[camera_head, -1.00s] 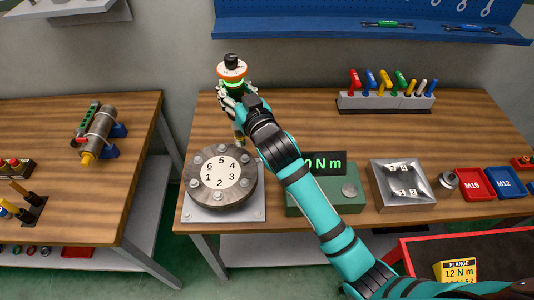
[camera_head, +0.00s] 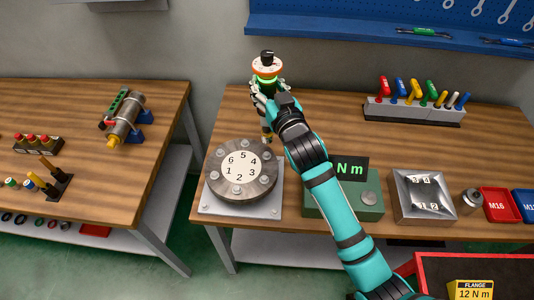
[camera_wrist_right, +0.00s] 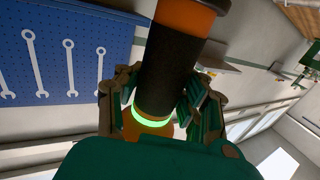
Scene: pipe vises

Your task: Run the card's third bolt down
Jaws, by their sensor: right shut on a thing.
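My right gripper (camera_head: 268,92) is shut on an upright driver (camera_head: 267,66) with an orange-and-black body and a glowing green ring. The driver also shows large in the right wrist view (camera_wrist_right: 170,70). Its lower tip is at the back right edge of the round flange (camera_head: 214,188), near bolt 4; I cannot tell whether it touches. The flange has a white face numbered 1 to 6 and several bolts around it. The yellow card (camera_head: 473,290) at the bottom right reads "FLANGE 12 N m"; its lower part is cut off. My left gripper is not in view.
A green torque display (camera_head: 343,206) reading "N m", partly hidden by my right arm, stands right of the flange. Beyond it are a metal tray (camera_head: 401,212) and a red M16 bin (camera_head: 499,205). A tool rack (camera_head: 414,111) stands behind.

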